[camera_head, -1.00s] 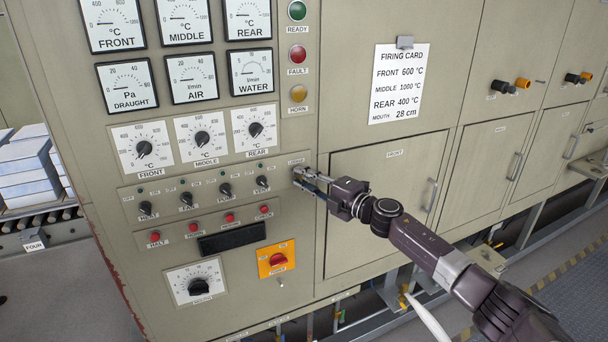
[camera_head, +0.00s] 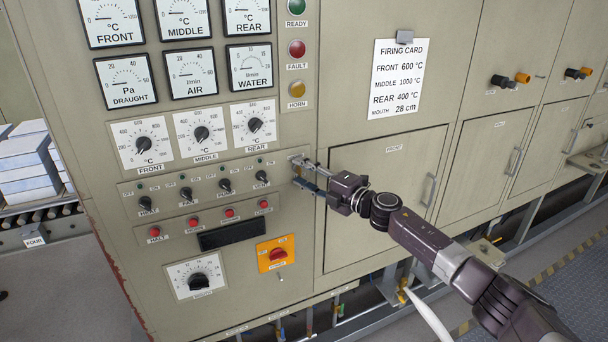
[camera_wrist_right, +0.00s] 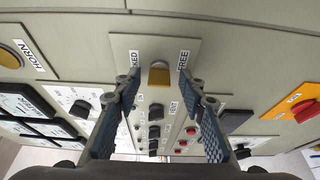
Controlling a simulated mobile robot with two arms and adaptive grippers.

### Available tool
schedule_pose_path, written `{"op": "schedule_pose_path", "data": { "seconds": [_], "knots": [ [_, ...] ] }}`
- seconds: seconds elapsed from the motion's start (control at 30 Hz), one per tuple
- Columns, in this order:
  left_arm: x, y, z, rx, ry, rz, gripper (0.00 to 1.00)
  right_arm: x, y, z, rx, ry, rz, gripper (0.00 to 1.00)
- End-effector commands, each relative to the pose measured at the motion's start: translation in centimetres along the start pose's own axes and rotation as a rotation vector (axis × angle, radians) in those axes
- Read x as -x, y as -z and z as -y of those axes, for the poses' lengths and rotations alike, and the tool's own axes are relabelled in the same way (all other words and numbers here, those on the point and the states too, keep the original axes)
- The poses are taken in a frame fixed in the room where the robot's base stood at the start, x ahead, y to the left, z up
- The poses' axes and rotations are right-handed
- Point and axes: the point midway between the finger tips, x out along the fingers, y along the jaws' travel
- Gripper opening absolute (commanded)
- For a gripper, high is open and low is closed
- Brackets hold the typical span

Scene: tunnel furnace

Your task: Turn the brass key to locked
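The brass key (camera_wrist_right: 158,79) shows in the right wrist view, in a grey round lock on a pale plate (camera_wrist_right: 125,48). A label at its left is partly hidden by a finger and ends in "KED"; the label at its right reads "FREE". My right gripper (camera_wrist_right: 159,84) is open, with one finger on each side of the key and a visible gap to each. In the head view my right gripper (camera_head: 298,172) is at the panel, right of the switch row, and hides the key. My left gripper is not in view.
The black switches (camera_head: 225,186), red buttons (camera_head: 229,212) and orange plate with red knob (camera_head: 277,254) lie left of and below my right gripper. The horn lamp (camera_head: 297,89) is above it. A closed panel door (camera_head: 385,220) is behind my right arm.

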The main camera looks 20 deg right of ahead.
Motion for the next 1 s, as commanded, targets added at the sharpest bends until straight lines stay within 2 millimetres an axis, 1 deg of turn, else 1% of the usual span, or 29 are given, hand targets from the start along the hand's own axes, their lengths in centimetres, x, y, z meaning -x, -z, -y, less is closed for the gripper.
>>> {"op": "schedule_pose_path", "data": {
  "seconds": [0.13,0.23,0.5,0.7,0.83,1.0],
  "knots": [
    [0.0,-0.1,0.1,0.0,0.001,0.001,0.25,0.6,-0.1,0.1,0.0,0.001,0.001,0.38],
    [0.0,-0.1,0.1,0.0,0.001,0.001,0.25,1.7,-0.1,0.2,0.0,0.002,0.002,0.38],
    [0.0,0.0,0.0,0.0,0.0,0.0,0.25,6.8,0.0,0.3,0.0,0.005,0.0,0.38],
    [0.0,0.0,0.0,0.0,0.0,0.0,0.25,9.8,0.0,0.3,-0.002,0.004,0.0,0.38],
    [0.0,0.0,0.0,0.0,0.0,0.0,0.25,11.1,0.0,0.2,-0.001,0.002,0.0,0.38],
    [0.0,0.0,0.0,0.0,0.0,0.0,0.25,11.9,0.0,0.1,0.0,0.001,0.0,0.38]
  ]
}}
